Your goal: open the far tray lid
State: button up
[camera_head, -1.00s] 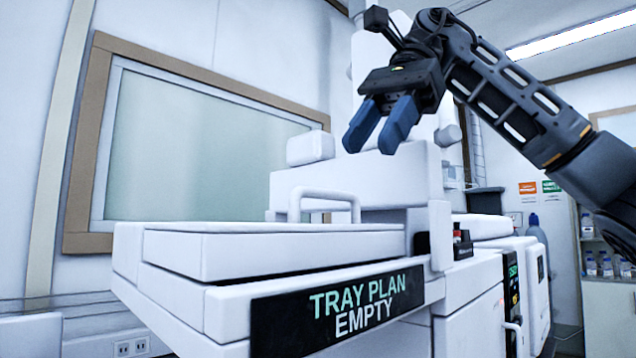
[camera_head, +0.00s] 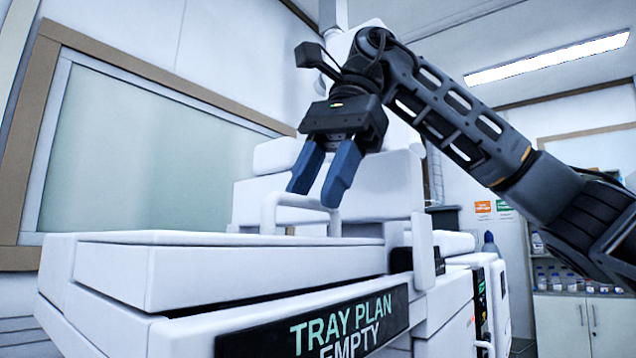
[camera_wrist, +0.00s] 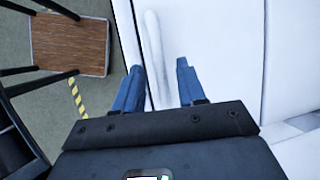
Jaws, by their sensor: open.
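The white tray lid (camera_head: 180,270) lies flat and closed on the white machine, above a sign reading "TRAY PLAN EMPTY" (camera_head: 320,325). A white bar handle (camera_head: 298,203) stands up from the lid near its back. My gripper (camera_head: 317,197) is open, its blue fingers pointing down at the handle, overlapping its upper bar in the head view. In the wrist view the handle (camera_wrist: 153,50) shows as a pale ridge ahead of and between the fingertips of my gripper (camera_wrist: 160,65). Whether the fingers touch the handle, I cannot tell.
A taller white housing (camera_head: 370,190) stands right behind the lid. A framed window (camera_head: 130,150) is on the wall at left. In the wrist view a brown wooden surface (camera_wrist: 68,42) and yellow-black floor tape (camera_wrist: 77,97) lie to the left.

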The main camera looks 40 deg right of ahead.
jog(key=shift+f, duration=0.1)
grip_shut()
dwell(0.3)
dwell(0.4)
